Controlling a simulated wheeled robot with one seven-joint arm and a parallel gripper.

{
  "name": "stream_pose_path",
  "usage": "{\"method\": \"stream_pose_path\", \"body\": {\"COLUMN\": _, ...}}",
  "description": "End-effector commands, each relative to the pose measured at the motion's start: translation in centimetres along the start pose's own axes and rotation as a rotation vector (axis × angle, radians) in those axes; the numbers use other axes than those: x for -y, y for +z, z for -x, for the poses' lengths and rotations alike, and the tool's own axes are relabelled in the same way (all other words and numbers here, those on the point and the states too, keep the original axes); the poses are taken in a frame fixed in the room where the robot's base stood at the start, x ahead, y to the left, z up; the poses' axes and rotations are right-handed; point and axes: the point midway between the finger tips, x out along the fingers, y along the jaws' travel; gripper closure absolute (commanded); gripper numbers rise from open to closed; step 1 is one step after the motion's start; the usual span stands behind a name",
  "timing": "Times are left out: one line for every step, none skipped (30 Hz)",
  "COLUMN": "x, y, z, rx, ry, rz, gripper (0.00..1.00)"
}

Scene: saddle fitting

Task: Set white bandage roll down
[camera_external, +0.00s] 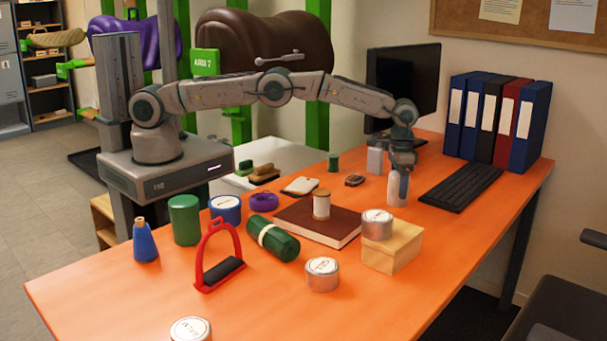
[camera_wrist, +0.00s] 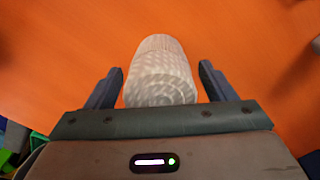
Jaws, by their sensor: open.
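The white bandage roll (camera_external: 396,190) stands upright on the orange table, right of the middle, behind the light wooden box. My gripper (camera_external: 402,184) points down over it from above, with a finger beside the roll. In the wrist view the ribbed white roll (camera_wrist: 161,75) lies between the two dark fingers of my gripper (camera_wrist: 162,70). The fingers are open, with a narrow gap visible on each side of the roll. The finger on the far side is hidden in the external view.
A wooden box (camera_external: 392,247) with a tin (camera_external: 377,224) on it stands in front of the roll. A brown book (camera_external: 318,222) bearing a thread spool (camera_external: 321,204) lies to the left. A keyboard (camera_external: 462,187) lies to the right, and a grey-white block (camera_external: 375,161) stands behind.

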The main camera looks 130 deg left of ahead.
Motion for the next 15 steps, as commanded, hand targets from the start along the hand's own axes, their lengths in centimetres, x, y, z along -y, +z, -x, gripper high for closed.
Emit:
{"method": "stream_pose_path", "body": {"x": 0.0, "y": -0.1, "z": 0.6, "rx": -0.002, "ry": 0.000, "rz": 0.000, "gripper": 0.23}}
{"method": "stream_pose_path", "body": {"x": 0.0, "y": -0.1, "z": 1.0, "rx": -0.002, "ry": 0.000, "rz": 0.000, "gripper": 0.23}}
{"method": "stream_pose_path", "body": {"x": 0.0, "y": -0.1, "z": 1.7, "rx": -0.004, "ry": 0.001, "rz": 0.000, "gripper": 0.23}}
{"method": "stream_pose_path", "body": {"x": 0.0, "y": -0.1, "z": 2.2, "rx": -0.005, "ry": 0.001, "rz": 0.000, "gripper": 0.23}}
{"method": "stream_pose_path", "body": {"x": 0.0, "y": -0.1, "z": 2.8, "rx": -0.004, "ry": 0.001, "rz": 0.000, "gripper": 0.23}}
{"method": "stream_pose_path", "body": {"x": 0.0, "y": -0.1, "z": 3.7, "rx": -0.005, "ry": 0.001, "rz": 0.000, "gripper": 0.23}}
{"method": "stream_pose_path", "body": {"x": 0.0, "y": -0.1, "z": 4.5, "rx": -0.005, "ry": 0.001, "rz": 0.000, "gripper": 0.23}}
{"method": "stream_pose_path", "body": {"x": 0.0, "y": -0.1, "z": 5.2, "rx": -0.006, "ry": 0.001, "rz": 0.000, "gripper": 0.23}}
{"method": "stream_pose_path", "body": {"x": 0.0, "y": -0.1, "z": 6.1, "rx": -0.004, "ry": 0.001, "rz": 0.000, "gripper": 0.23}}
{"method": "stream_pose_path", "body": {"x": 0.0, "y": -0.1, "z": 6.8, "rx": -0.005, "ry": 0.001, "rz": 0.000, "gripper": 0.23}}
{"method": "stream_pose_path", "body": {"x": 0.0, "y": -0.1, "z": 7.5, "rx": -0.004, "ry": 0.001, "rz": 0.000, "gripper": 0.23}}
{"method": "stream_pose_path", "body": {"x": 0.0, "y": -0.1, "z": 8.4, "rx": -0.005, "ry": 0.001, "rz": 0.000, "gripper": 0.23}}
{"method": "stream_pose_path", "body": {"x": 0.0, "y": -0.1, "z": 9.0, "rx": -0.004, "ry": 0.001, "rz": 0.000, "gripper": 0.23}}
{"method": "stream_pose_path", "body": {"x": 0.0, "y": -0.1, "z": 9.6, "rx": -0.004, "ry": 0.001, "rz": 0.000, "gripper": 0.23}}
{"method": "stream_pose_path", "body": {"x": 0.0, "y": -0.1, "z": 10.2, "rx": -0.002, "ry": 0.001, "rz": 0.000, "gripper": 0.23}}
